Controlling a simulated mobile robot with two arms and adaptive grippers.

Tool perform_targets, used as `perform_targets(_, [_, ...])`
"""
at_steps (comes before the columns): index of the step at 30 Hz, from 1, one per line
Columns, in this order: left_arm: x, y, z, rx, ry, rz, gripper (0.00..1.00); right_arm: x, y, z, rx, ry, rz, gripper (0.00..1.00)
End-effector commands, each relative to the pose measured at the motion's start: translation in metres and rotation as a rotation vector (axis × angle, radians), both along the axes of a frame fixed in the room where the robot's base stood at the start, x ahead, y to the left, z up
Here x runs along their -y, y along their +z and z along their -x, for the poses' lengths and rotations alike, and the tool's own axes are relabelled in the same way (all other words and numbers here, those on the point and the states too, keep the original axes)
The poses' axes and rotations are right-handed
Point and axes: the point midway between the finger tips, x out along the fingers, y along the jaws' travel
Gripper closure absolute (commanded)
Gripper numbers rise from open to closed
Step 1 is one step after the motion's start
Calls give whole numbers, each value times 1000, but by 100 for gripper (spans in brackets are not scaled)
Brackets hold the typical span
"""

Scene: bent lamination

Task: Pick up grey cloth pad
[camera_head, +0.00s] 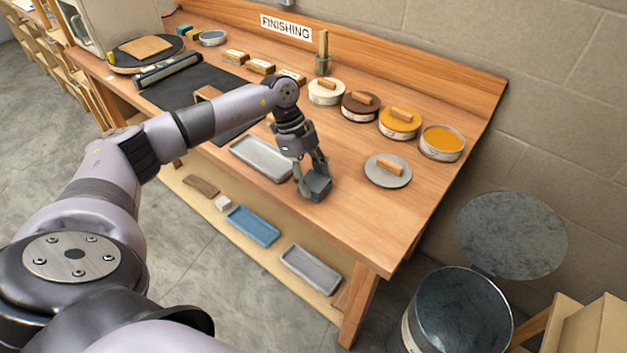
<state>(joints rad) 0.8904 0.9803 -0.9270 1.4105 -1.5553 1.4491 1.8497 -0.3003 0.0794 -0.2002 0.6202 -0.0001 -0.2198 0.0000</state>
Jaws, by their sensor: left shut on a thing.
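The grey cloth pad (318,184) is a small dark grey block at the front part of the wooden workbench, right of the grey tray. My left gripper (312,180) reaches down from above and is shut on the pad, with its fingers on the pad's sides. I cannot tell whether the pad rests on the bench or is just above it. My right gripper is out of view.
A grey tray (255,150) lies left of the pad. A grey disc (373,177) with a wooden block stands to the right. Several round tins, such as the orange one (442,139), line the back. A metal bin (462,318) stands on the floor.

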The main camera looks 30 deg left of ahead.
Motion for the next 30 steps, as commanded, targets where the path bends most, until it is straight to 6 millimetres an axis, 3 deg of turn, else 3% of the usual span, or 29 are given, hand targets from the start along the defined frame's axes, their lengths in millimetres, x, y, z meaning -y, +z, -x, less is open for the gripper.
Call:
perform_targets(8, [0,40,-2,6,0,0,70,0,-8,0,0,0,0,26])
perform_targets(21, [1,160,-1,6,-1,1,70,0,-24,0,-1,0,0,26])
perform_targets(30, [0,194,0,1,-1,1,70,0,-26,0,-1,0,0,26])
